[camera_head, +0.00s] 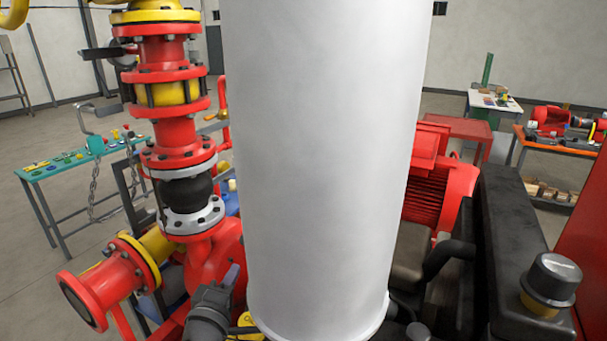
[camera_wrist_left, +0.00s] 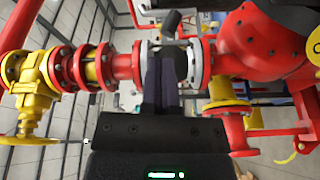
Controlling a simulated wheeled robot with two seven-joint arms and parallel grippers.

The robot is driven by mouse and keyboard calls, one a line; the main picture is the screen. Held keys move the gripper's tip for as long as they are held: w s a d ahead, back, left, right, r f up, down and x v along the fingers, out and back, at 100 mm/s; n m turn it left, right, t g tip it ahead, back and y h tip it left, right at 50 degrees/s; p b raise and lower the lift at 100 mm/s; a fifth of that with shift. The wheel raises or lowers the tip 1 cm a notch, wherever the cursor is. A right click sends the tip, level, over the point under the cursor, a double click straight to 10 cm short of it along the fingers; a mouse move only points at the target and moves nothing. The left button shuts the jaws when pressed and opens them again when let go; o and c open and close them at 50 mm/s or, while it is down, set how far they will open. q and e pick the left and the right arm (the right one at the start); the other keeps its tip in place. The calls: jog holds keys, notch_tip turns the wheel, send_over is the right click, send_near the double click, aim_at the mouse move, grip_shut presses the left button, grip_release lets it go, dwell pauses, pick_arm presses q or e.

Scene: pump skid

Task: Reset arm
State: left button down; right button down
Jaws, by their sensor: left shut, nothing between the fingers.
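My left gripper (camera_head: 229,278) is low in the head view, just left of a big white cylinder, in front of the red pump casing (camera_head: 217,255). In the left wrist view its two dark fingers (camera_wrist_left: 162,62) are together, with nothing held between them. They overlap the black rubber joint between two grey flanges in that view; I cannot tell whether they touch it. The red pump casing also shows in the wrist view (camera_wrist_left: 255,45), right of the fingers. My right gripper is not in view.
The white cylinder (camera_head: 325,150) fills the middle of the head view and hides much behind it. Red and yellow flanged piping (camera_head: 165,95) rises at left. A red motor (camera_head: 440,190) and black casing (camera_head: 515,250) stand right. A green table (camera_head: 55,170) is beyond.

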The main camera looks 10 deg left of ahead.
pick_arm(q)
jog(key=s+d+f+m+g+h, duration=0.2)
jog(key=s+d+f+m+g, duration=0.2)
jog(key=s+m, duration=0.25)
jog(key=s+d+f+m+g+h, duration=0.2)
jog(key=s+d+f+m+g, duration=0.15)
jog(key=s+m, duration=0.3)
jog(key=s+a+f+m+g+y, duration=0.1)
jog(key=s+f+m+g+y, duration=0.15)
jog(key=s, duration=0.45)
jog(key=s+a+f+m+g+y, duration=0.15)
jog(key=s+g, duration=0.25)
jog(key=s, duration=0.4)
notch_tip(320, 180, down, 31)
jog(key=s+g+b, duration=0.2)
jog(key=b, duration=1.3)
jog(key=s+a+f+b, duration=0.1)
jog(key=s+f+b, duration=0.3)
jog(key=f, duration=0.4)
jog(key=s+a+f+g+b, duration=0.1)
jog(key=s+f+b, duration=0.4)
jog(key=f, duration=0.4)
jog(key=s+a+f+m+b, duration=0.1)
jog(key=s+f+b, duration=0.4)
jog(key=f, duration=0.4)
jog(key=shift+a+g+y, duration=0.25)
jog(key=shift+g+y, duration=0.05)
jog(key=shift+y, duration=0.1)
